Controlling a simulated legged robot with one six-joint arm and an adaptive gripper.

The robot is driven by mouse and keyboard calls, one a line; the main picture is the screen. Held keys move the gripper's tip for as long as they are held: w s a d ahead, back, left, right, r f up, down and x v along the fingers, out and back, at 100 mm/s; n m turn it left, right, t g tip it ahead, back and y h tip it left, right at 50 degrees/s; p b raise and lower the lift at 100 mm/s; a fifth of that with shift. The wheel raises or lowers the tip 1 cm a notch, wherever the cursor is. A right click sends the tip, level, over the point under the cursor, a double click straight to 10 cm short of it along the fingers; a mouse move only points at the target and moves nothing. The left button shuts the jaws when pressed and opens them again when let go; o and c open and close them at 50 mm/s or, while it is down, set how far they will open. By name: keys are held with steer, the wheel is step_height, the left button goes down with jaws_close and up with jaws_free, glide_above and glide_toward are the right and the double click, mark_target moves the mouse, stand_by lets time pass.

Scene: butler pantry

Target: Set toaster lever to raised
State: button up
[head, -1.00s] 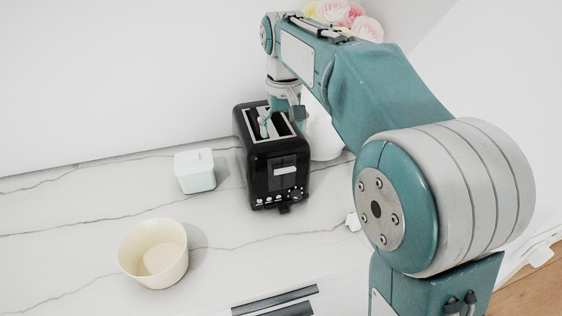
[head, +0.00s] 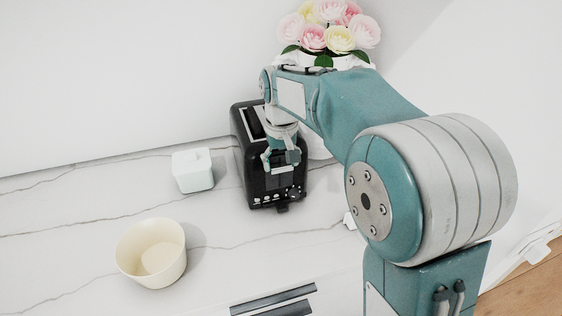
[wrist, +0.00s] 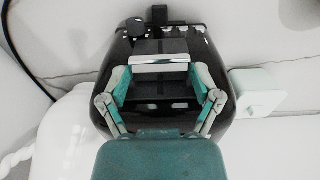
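The black toaster (head: 240,128) stands upright on the marble counter, and it also shows in the wrist view (wrist: 190,42). Its front panel has a row of small buttons and a knob (wrist: 134,27) near the base. My gripper (head: 281,165) is low over the toaster's front end. In the wrist view my gripper (wrist: 160,84) has its two teal-padded fingers spread apart, with nothing held between them. A pale silver bar (wrist: 160,63) on the toaster lies between and just beyond the fingertips; I cannot tell whether they touch it. The gripper hides part of the toaster's front in the head view.
A pale lidded box (head: 193,170) stands left of the toaster. A cream bowl (head: 151,253) is nearer the front left. A vase of pink and yellow flowers (head: 330,30) stands behind my arm. The counter between bowl and toaster is clear.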

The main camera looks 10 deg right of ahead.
steer(key=c, duration=0.4)
steer(key=shift+r, duration=1.3)
steer(key=shift+c, duration=0.2)
steer(key=o, duration=1.2)
step_height(320, 180, up, 12)
steer(key=shift+a+f, duration=0.1)
steer(key=shift+a, duration=0.05)
